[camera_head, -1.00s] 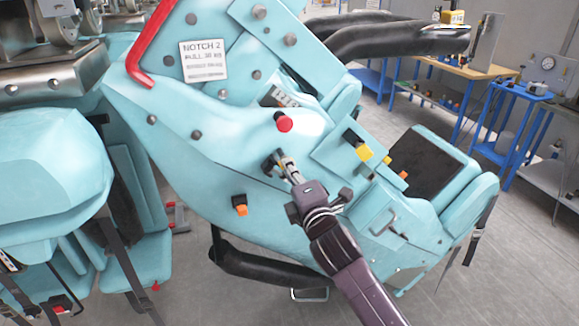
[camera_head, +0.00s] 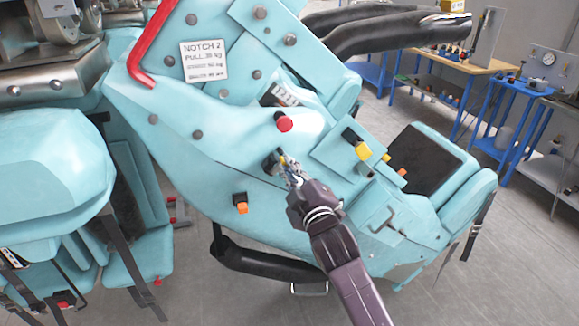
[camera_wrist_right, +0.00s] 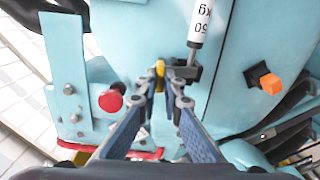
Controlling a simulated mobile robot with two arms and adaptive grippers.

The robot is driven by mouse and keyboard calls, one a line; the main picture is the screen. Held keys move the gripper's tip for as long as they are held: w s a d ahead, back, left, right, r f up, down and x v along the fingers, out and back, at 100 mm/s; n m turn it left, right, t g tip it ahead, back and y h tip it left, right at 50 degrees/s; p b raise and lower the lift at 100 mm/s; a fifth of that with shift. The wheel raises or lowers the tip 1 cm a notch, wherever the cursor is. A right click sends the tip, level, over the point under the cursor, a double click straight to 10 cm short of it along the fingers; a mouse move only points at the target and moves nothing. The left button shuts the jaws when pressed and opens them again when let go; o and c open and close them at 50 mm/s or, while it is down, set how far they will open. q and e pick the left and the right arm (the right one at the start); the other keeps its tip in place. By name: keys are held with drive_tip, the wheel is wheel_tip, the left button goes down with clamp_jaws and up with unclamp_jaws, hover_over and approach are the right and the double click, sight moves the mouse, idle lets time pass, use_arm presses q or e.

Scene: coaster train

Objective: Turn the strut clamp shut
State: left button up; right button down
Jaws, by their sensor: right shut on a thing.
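The strut clamp is a small dark block (camera_wrist_right: 186,70) with a yellow part (camera_wrist_right: 160,70), at the end of a white strut (camera_wrist_right: 199,22) in the right wrist view. In the head view the dark block (camera_head: 270,163) sits on the turquoise train body, below a red knob (camera_head: 284,123). My right gripper (camera_head: 282,160) reaches it from the lower right. In the right wrist view its fingertips (camera_wrist_right: 166,90) are at the clamp and shut on its yellow part. The fingertips hide some of the clamp, so its exact angle is unclear. My left gripper is out of view.
An orange-tipped knob (camera_head: 241,204) lies left of my right arm, and a yellow-tipped one (camera_head: 363,151) right of it. The red knob (camera_wrist_right: 110,101) is close beside the fingers in the wrist view. A red bar (camera_head: 143,50) runs at upper left. Blue-legged workbenches stand behind.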

drive_tip(key=shift+f+m, duration=0.1)
drive_tip(key=shift+m, duration=0.5)
drive_tip(key=c, duration=2.1)
unclamp_jaws()
drive_tip(key=shift+s, duration=0.1)
drive_tip(key=v, duration=1.1)
drive_tip(key=shift+s+d, duration=0.15)
drive_tip(key=shift+s, duration=0.2)
